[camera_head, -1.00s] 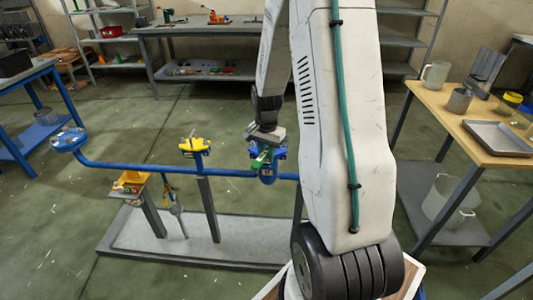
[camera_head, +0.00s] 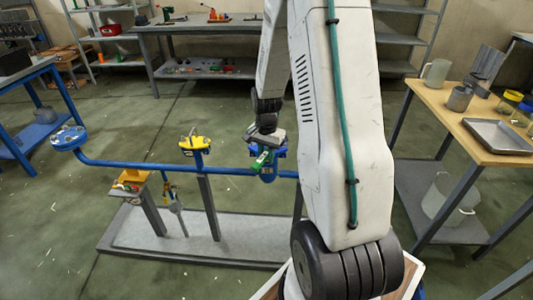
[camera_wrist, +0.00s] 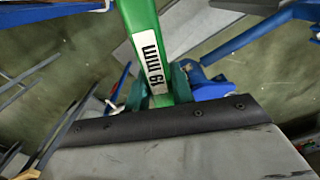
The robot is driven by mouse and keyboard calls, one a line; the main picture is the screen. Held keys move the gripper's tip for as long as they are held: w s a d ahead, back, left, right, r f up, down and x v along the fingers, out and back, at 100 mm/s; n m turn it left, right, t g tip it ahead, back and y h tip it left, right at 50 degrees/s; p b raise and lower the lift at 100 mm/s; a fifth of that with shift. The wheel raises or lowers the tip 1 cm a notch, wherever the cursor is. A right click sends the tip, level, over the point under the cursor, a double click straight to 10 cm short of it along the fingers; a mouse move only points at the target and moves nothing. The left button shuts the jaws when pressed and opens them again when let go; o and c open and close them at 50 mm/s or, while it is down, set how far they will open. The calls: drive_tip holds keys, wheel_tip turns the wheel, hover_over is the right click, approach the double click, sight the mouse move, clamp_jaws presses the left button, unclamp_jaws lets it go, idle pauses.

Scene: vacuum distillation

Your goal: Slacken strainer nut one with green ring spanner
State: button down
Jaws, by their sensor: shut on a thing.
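The green ring spanner (camera_wrist: 145,35), marked 19 MM, runs from the top edge down to the jaws in the wrist view. In the head view the spanner (camera_head: 261,161) shows as a short green piece. My gripper (camera_wrist: 158,88) is shut on it; my gripper (camera_head: 265,140) hangs over the blue strainer (camera_head: 268,175) on the pipe in the head view. Strainer nut one is hidden or too small to make out. I cannot tell whether the spanner's ring is around a nut.
A blue pipe (camera_head: 135,166) runs across on grey posts above a pale plinth (camera_head: 190,240). A yellow-topped fitting (camera_head: 194,142) stands left of the strainer. A wooden table (camera_head: 455,105) with a tray (camera_head: 498,136) and cups is at the right. Open floor lies between.

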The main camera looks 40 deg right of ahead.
drive_tip(key=shift+f, duration=1.05)
idle(0.4)
drive_tip(key=s+n, duration=0.1)
drive_tip(key=s+d+n, duration=0.1)
drive_tip(key=shift+s+d, duration=0.1)
drive_tip(key=shift+s, duration=0.3)
drive_tip(key=s+n, duration=0.1)
drive_tip(key=s+d+n, duration=0.1)
drive_tip(key=shift+s+d+f+n, duration=0.1)
drive_tip(key=shift+s+d+n, duration=0.1)
drive_tip(key=shift+d+n, duration=0.1)
